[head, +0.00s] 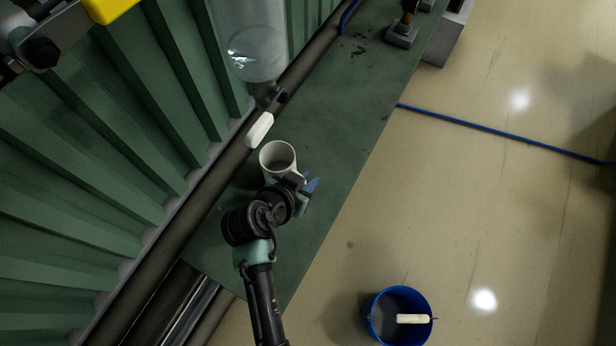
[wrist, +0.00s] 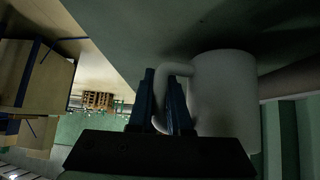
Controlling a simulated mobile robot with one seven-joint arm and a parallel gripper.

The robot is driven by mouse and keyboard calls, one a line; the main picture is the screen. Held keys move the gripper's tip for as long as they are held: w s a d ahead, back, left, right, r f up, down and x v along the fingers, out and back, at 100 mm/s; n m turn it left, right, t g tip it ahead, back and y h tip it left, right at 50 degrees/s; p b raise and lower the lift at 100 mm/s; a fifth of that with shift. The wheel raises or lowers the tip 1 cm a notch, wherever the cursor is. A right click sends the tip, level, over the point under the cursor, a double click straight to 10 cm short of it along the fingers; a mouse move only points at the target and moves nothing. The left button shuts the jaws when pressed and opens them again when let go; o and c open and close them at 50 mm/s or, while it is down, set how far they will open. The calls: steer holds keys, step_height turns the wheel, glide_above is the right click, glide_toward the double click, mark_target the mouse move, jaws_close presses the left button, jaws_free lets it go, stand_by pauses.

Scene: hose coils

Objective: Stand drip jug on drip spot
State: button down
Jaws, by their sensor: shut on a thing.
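The drip jug (head: 277,157) is a pale grey-white mug shape, upright with its open mouth up, over the near part of the green bench top. My gripper (head: 308,184) is at its lower right side. In the wrist view the jug (wrist: 225,95) fills the right of centre, and my gripper (wrist: 162,75) is shut on its looped handle. I cannot tell whether the jug's base touches the bench. Dark specks (head: 360,49) mark the bench further back. No clearly outlined drip spot shows, and the jug and arm hide part of the bench.
A clear tank (head: 256,50) and a white lever-like piece (head: 260,129) are just behind the jug. A green corrugated wall (head: 130,130) borders the bench (head: 340,130) on the left. Further back stands a tool (head: 403,30). A blue bucket (head: 376,318) stands on the floor.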

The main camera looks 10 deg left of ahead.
steer(key=shift+f+b, duration=0.3)
steer(key=shift+f, duration=0.1)
stand_by(0.4)
steer(key=c, duration=0.8)
jaws_free()
steer(key=shift+p+v, duration=3.05)
steer(key=shift+v, duration=0.95)
steer(key=p+v, duration=0.1)
steer(key=v, duration=1.2)
steer(key=shift+w+a, duration=0.1)
